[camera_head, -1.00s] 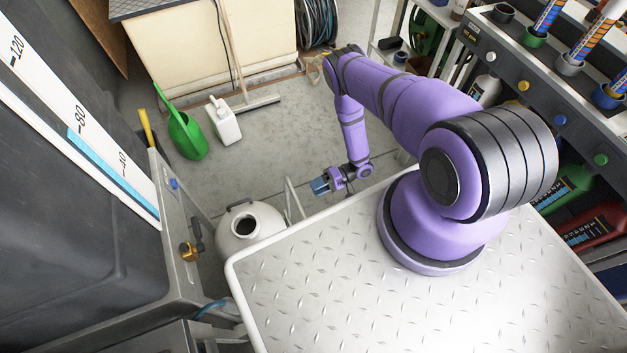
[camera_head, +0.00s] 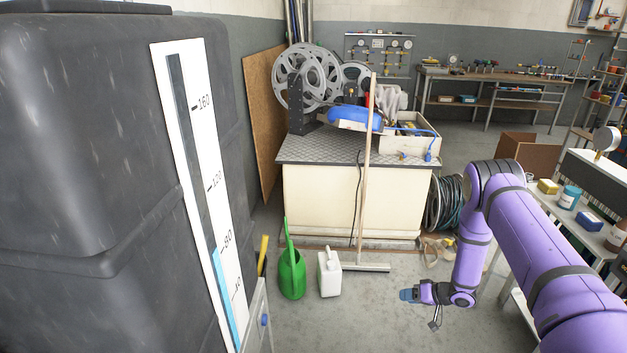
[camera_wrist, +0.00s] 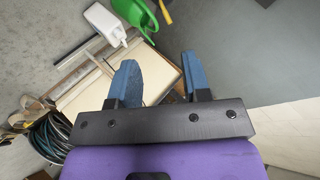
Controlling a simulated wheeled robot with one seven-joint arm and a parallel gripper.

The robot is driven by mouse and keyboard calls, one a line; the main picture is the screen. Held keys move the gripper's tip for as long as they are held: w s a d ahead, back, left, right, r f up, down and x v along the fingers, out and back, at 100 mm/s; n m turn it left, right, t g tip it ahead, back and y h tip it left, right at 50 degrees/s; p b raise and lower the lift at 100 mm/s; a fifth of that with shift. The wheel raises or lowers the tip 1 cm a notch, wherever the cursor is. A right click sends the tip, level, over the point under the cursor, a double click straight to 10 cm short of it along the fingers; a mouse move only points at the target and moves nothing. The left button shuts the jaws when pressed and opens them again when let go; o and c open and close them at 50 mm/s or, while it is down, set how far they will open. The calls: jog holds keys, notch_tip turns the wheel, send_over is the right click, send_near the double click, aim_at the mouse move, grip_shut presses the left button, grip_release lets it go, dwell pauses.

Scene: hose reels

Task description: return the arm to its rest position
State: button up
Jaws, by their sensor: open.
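My purple arm (camera_head: 545,255) reaches in from the lower right of the head view and bends down at its elbow. My gripper (camera_head: 408,295) hangs at the arm's end above the grey floor, pointing left. In the wrist view my gripper (camera_wrist: 160,80) shows two blue fingers standing apart with nothing between them. The gripper touches nothing that I can see.
A large dark tank (camera_head: 90,180) with a level scale fills the left. A green watering can (camera_head: 292,275), a white jug (camera_head: 329,273) and a broom (camera_head: 366,200) stand before a cream cabinet (camera_head: 320,205). A hose coil (camera_head: 446,203) and shelving are nearby. Floor between is clear.

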jog(key=w+d+r+t+h, duration=0.25)
jog(key=w+r, duration=0.25)
jog(key=r, duration=0.7)
jog(key=w+d+r+t+h, duration=0.1)
jog(key=w+d+r+h, duration=0.3)
jog(key=r, duration=0.9)
jog(key=s+r+m+h, duration=0.1)
jog(key=s+r+h, duration=0.15)
jog(key=r, duration=0.85)
jog(key=s+r+h, duration=0.1)
jog(key=s+r, duration=0.2)
jog(key=r, duration=0.7)
jog(key=s+a+r+m+g+h, duration=0.1)
jog(key=s+a+r+h, duration=0.15)
jog(key=s+r, duration=1.5)
jog(key=s+a+g+y, duration=0.1)
jog(key=s+a, duration=0.2)
jog(key=s, duration=0.9)
jog(key=s+a+g+y, duration=0.1)
jog(key=s+a+y, duration=0.1)
jog(key=s, duration=1.1)
jog(key=shift+s+a+n+g, duration=0.25)
jog(key=shift+a+n+g, duration=0.1)
jog(key=shift+a, duration=0.2)
